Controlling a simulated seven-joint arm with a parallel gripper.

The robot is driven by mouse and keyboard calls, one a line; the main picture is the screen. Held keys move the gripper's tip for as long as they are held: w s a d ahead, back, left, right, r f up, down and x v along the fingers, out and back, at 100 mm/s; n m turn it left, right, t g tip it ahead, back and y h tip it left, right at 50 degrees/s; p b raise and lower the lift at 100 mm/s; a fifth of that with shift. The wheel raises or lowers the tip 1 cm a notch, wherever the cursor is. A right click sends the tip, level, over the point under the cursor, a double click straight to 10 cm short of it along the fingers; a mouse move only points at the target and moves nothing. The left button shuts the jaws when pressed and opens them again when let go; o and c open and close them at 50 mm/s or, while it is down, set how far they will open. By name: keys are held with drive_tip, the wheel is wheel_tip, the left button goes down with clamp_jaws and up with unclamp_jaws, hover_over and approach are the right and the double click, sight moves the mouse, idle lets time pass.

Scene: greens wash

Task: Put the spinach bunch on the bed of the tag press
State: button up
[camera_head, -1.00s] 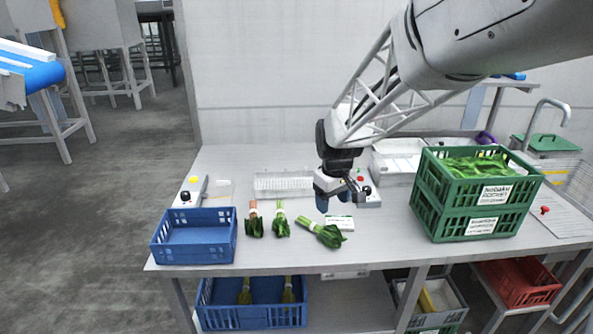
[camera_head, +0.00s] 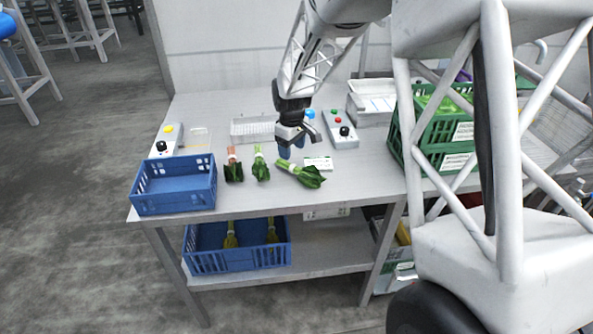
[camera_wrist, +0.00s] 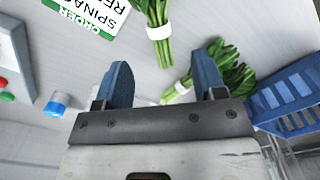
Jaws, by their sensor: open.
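Three leafy bunches lie on the table in the head view: one with an orange-red end (camera_head: 233,170), a middle one with a pale end (camera_head: 261,168), and a larger right one (camera_head: 304,175) beside a small order card (camera_head: 318,162). I cannot tell for sure which is spinach. My gripper (camera_head: 291,148) is open and empty above the table, behind the right bunch. In the wrist view its blue fingers (camera_wrist: 161,80) are apart; a white-banded bunch (camera_wrist: 158,30) lies ahead and another (camera_wrist: 228,74) lies partly behind the right finger. I cannot tell which device is the tag press.
A blue crate (camera_head: 175,203) stands at the table's left end. A box with a yellow button and black knob (camera_head: 165,142) is behind it. A control box (camera_head: 341,130) is right of my gripper; green crates (camera_head: 398,150) stand farther right. A white rack (camera_head: 250,128) lies behind.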

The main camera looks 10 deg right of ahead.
sight(293, 164)
drive_tip(key=shift+f, duration=1.3)
drive_tip(key=shift+f, duration=2.6)
drive_tip(key=c, duration=1.1)
drive_tip(key=shift+r, duration=0.15)
